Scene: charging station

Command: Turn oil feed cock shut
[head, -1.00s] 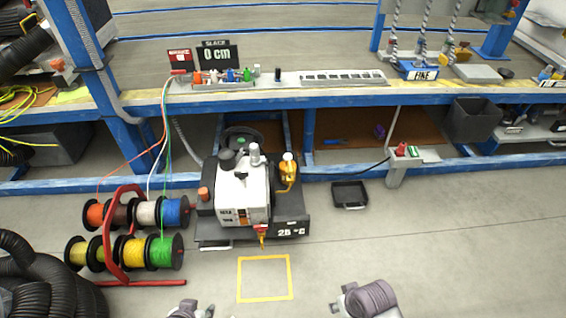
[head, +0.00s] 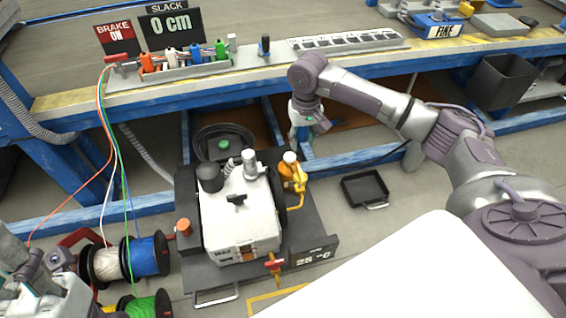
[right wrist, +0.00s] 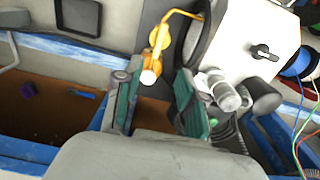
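The generator-like machine (head: 240,215) has a white body on a dark base. On its right side stands a yellow fitting (head: 296,178) with a white cap and a yellow pipe; it also shows in the right wrist view (right wrist: 159,38). A yellow spout with a red handle (head: 275,264) is at the machine's front. I cannot tell for certain which is the oil feed cock. My right gripper (head: 303,133) is behind the yellow fitting; in the right wrist view its teal fingers (right wrist: 154,85) are apart and empty, the white cap showing between them. My left gripper (head: 38,288) is at the lower left, its fingers unclear.
Cable spools (head: 148,258) with coloured wires stand left of the machine. A black tray (head: 364,188) lies on the floor to the right. The blue-framed bench (head: 70,110) runs behind, with a "BRAKE ON" sign (head: 117,38) and a "0 cm" display (head: 172,25). A grey bin (head: 500,80) is under it.

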